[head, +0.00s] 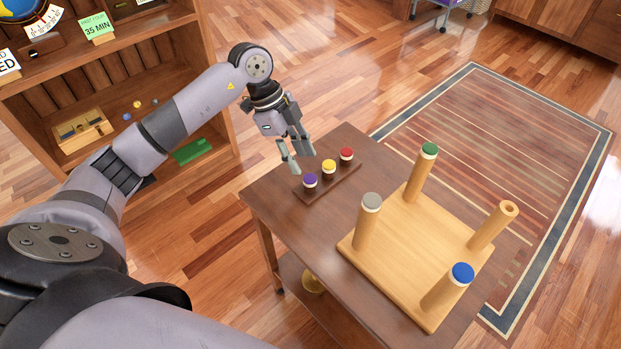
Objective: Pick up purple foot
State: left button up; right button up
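The purple foot (310,180) stands at the left end of a small dark wooden rack (330,182) on the table. A yellow foot (329,166) and a red foot (346,154) stand beside it in the same rack. My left gripper (298,162) is just behind and above the purple foot, with its fingers pointing down. Its fingers are spread apart and I see nothing between them. It looks apart from the foot. My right gripper is not in view.
On the brown table (268,198), an upturned wooden stool (408,248) has legs tipped green (429,149), grey (372,200) and blue (463,273), and one bare leg (494,226). A bookshelf (205,70) stands at the left. A rug (500,140) lies behind the table.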

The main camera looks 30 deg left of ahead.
aim_at(310, 178)
pick_arm(q)
jog(key=x, duration=0.7)
jog(key=shift+d+f, duration=0.1)
jog(key=shift+d, duration=0.15)
jog(key=c, duration=0.5)
